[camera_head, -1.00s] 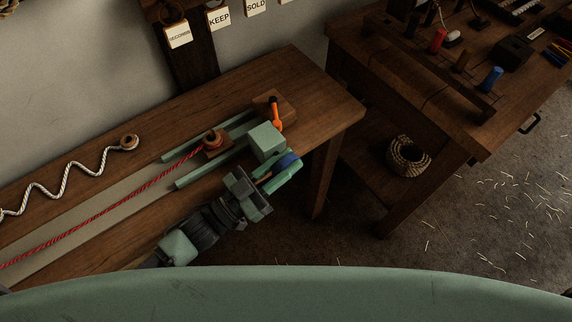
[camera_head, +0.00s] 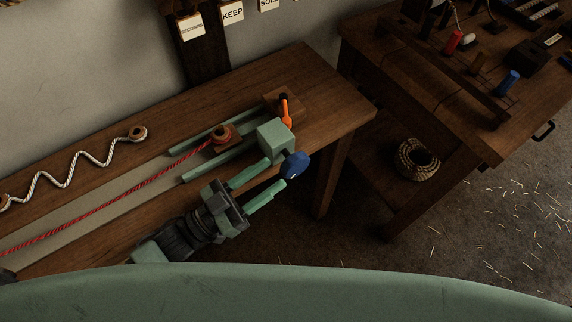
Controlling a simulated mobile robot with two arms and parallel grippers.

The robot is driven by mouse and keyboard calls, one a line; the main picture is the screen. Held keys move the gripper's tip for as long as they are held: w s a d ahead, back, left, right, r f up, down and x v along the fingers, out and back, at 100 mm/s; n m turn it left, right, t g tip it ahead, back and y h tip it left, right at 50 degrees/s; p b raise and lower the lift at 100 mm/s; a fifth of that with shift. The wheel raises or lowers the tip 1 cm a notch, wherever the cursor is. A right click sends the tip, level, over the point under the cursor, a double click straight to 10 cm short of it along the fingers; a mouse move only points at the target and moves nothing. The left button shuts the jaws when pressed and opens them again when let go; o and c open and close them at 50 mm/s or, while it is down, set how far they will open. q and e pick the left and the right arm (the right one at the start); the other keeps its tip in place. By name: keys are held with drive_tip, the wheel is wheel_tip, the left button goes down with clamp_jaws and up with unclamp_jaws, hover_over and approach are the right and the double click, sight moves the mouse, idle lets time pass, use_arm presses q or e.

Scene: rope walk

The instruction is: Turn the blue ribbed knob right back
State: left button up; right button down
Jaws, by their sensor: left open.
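The blue knob (camera_head: 295,166) sits on the near right side of a pale green box (camera_head: 276,138) at the right end of the bench. Its ribs are too small to make out. My left gripper (camera_head: 266,180) is open, its two green fingers pointing up and right at the knob. The fingertips are just left of the knob, with the far one close to the box; I cannot tell whether either touches. No right gripper shows.
An orange-handled lever (camera_head: 286,112) on a wooden block stands behind the box. A red rope (camera_head: 120,202) runs along the bench to a wooden slider (camera_head: 221,137) between green rails. A white rope (camera_head: 70,170) lies at left. A second table (camera_head: 425,110) stands at right.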

use_arm(q)
drive_tip(key=r+v, duration=0.1)
drive_tip(key=v, duration=0.5)
drive_tip(key=shift+a+r, duration=0.2)
drive_tip(key=shift+r, duration=0.05)
drive_tip(key=shift+s, duration=0.15)
